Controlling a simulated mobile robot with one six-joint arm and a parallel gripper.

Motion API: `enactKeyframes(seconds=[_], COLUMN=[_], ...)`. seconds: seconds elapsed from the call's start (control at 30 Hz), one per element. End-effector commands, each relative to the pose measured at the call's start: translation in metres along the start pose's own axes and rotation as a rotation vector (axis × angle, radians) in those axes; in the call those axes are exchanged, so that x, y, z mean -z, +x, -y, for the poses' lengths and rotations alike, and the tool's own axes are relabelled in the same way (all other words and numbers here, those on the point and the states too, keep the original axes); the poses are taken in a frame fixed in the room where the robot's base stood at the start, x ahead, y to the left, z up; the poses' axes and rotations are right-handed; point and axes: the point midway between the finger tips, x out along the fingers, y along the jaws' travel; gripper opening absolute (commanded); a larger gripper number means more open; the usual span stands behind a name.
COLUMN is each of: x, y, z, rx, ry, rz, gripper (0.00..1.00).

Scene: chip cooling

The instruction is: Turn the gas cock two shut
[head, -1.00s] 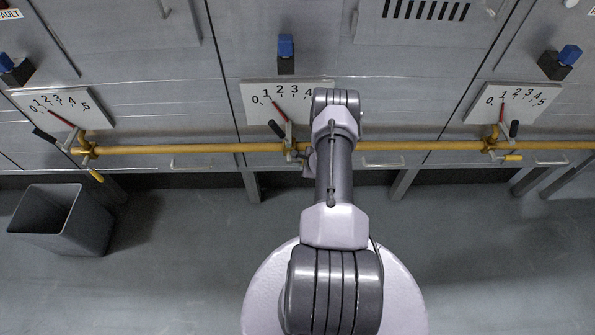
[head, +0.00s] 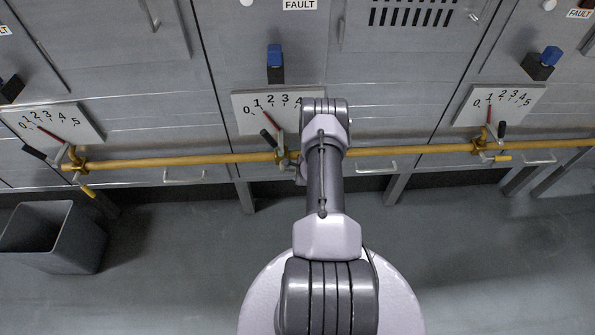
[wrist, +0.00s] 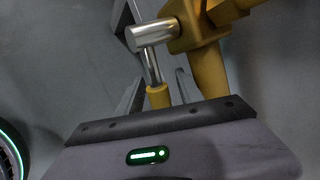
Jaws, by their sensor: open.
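The middle gas cock (head: 282,157) sits on the yellow pipe below the middle dial, partly behind my arm in the head view. In the wrist view, a yellow pipe fitting (wrist: 205,60) carries a silver lever (wrist: 150,40) with a yellow grip (wrist: 158,97) pointing down toward my gripper. My gripper (wrist: 157,82) is open, with grey fingers either side of the lever's yellow end. Contact between fingers and grip cannot be told. In the head view my gripper is hidden behind my arm.
The yellow pipe (head: 220,158) runs along the cabinet fronts. The left cock's yellow handle (head: 87,191) points down and the right one's (head: 503,158) points sideways. The middle dial panel (head: 242,118) has a red needle. A grey bin (head: 75,250) stands on the floor at left.

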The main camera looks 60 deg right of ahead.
Motion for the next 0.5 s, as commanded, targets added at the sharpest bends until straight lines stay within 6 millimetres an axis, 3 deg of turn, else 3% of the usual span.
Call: enactKeyframes(seconds=[0.17, 0.5], x=[-0.001, -0.001], y=[-0.019, -0.115], z=[0.003, 0.004], rx=[0.0, 0.0], ry=[0.002, 0.003], rz=[0.0, -0.001], gripper=[0.43, 0.43])
